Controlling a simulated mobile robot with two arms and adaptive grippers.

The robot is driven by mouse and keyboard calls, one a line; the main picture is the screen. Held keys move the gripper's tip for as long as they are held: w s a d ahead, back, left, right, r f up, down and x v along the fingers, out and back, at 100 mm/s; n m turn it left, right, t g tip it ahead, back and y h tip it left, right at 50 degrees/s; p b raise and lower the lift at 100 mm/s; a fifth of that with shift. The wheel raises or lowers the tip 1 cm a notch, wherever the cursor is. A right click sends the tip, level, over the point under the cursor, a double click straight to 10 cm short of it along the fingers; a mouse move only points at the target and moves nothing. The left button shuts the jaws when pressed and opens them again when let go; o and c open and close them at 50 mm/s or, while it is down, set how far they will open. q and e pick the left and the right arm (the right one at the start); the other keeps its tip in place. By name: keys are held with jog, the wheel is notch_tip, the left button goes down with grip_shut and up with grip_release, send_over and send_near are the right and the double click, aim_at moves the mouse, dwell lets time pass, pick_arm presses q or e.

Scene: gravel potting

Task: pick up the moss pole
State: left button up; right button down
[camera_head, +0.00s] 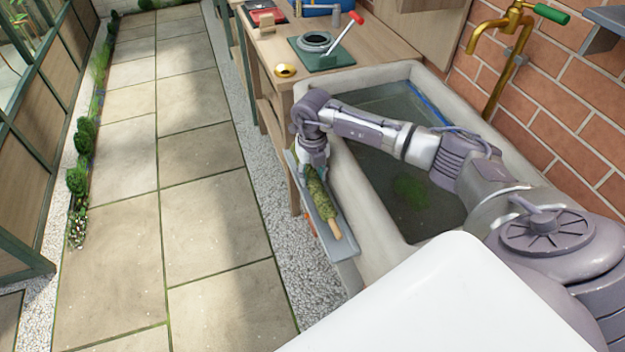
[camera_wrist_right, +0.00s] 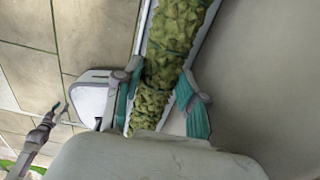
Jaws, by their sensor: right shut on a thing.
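The moss pole (camera_head: 321,205) is a green, moss-wrapped stick with a bare wooden end. It lies along a narrow grey ledge on the sink's left side in the head view. My right gripper (camera_head: 314,174) reaches down over the pole's far part. In the right wrist view the mossy shaft (camera_wrist_right: 160,72) runs between the teal fingers of the right gripper (camera_wrist_right: 160,98), which is shut on it. The pole still appears to be in or just over the ledge; I cannot tell if it touches. My left arm (camera_wrist_right: 42,130) shows small at the wrist view's left; its fingers are unclear.
The stone sink (camera_head: 366,222) with dark water stands right of the ledge (camera_head: 342,243), below a brass tap (camera_head: 497,60). A wooden bench (camera_head: 385,48) behind it holds a green mat (camera_head: 330,62) and a brass ring (camera_head: 286,71). Paving (camera_head: 205,205) at left is clear.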

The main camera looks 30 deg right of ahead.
aim_at(313, 175)
notch_tip(313, 175, up, 16)
jog(key=shift+f+b, duration=0.25)
jog(key=shift+b, duration=0.05)
